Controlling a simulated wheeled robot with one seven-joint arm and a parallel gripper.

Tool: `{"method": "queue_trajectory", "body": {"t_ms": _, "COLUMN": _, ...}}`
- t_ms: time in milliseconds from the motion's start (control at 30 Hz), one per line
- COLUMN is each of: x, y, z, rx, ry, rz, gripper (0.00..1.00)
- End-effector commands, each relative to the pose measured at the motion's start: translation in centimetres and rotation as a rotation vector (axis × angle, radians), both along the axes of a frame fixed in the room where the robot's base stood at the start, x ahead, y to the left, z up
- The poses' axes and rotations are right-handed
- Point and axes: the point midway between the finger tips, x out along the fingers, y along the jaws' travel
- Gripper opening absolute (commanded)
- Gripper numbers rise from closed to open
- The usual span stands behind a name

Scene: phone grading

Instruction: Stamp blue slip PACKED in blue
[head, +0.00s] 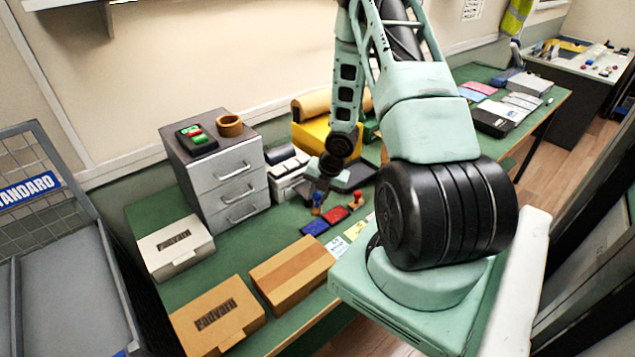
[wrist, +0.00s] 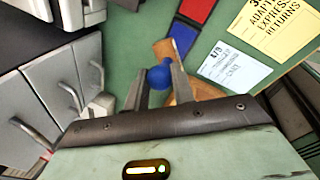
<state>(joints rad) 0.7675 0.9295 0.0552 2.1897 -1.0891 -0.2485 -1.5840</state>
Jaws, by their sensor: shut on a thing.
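My gripper (head: 319,188) is over the green table in front of the drawer unit. In the wrist view my gripper (wrist: 156,74) is shut on the round blue knob of a stamp (wrist: 159,77). The stamp's blue top (head: 317,198) also shows in the head view. A blue ink pad (head: 315,227) lies just in front of it, beside a red ink pad (head: 336,214). The pale blue slip (head: 338,247) lies to the right of the blue pad, and it shows in the wrist view (wrist: 222,68). Whether the stamp's base touches the table is unclear.
A red-topped stamp (head: 357,196) stands to the right. A yellow slip (wrist: 278,26) lies beside the blue one. A grey drawer unit (head: 226,184) stands left of my gripper. Brown boxes (head: 290,272) and a white box (head: 175,247) occupy the front left.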

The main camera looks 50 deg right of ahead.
Motion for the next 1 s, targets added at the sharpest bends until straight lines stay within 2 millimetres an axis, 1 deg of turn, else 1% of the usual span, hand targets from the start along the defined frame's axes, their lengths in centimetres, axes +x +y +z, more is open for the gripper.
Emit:
{"method": "queue_trajectory", "body": {"t_ms": 67, "x": -0.1, "y": 0.0, "z": 0.0, "rx": 0.001, "ry": 0.001, "rz": 0.013, "gripper": 0.1}}
{"method": "queue_trajectory", "body": {"t_ms": 267, "x": -0.1, "y": 0.0, "z": -1.0, "rx": 0.001, "ry": 0.0, "rz": 0.018, "gripper": 0.1}}
{"method": "queue_trajectory", "body": {"t_ms": 733, "x": -0.1, "y": 0.0, "z": -5.5, "rx": 0.0, "ry": 0.0, "rz": 0.017, "gripper": 0.1}}
{"method": "queue_trajectory", "body": {"t_ms": 867, "x": -0.1, "y": 0.0, "z": -6.1, "rx": 0.0, "ry": 0.0, "rz": 0.016, "gripper": 0.1}}
{"method": "queue_trajectory", "body": {"t_ms": 1000, "x": -0.1, "y": 0.0, "z": -6.2, "rx": 0.0, "ry": 0.0, "rz": 0.016, "gripper": 0.1}}
